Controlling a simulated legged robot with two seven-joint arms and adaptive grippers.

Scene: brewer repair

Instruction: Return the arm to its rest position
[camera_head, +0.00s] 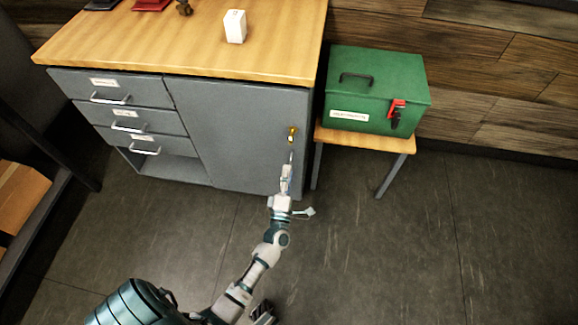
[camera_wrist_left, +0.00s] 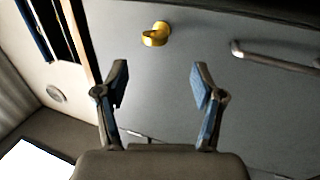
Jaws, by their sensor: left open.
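My left arm reaches up the middle of the head view, and its gripper (camera_head: 289,165) is in front of the grey cabinet door (camera_head: 235,125), just below a brass knob (camera_head: 292,134). In the left wrist view the two fingers of the gripper (camera_wrist_left: 160,82) are spread wide with nothing between them. The brass knob (camera_wrist_left: 155,34) is beyond the fingertips there, apart from them. The door looks closed. My right gripper cannot be made out in either view.
A green toolbox (camera_head: 365,95) with a red clasp (camera_head: 396,107) stands on a small wooden table (camera_head: 350,138) right of the cabinet. A white box (camera_head: 235,26) stands on the wooden cabinet top (camera_head: 150,45). Labelled drawers (camera_head: 120,97) are at left. The floor (camera_head: 400,250) at right is clear.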

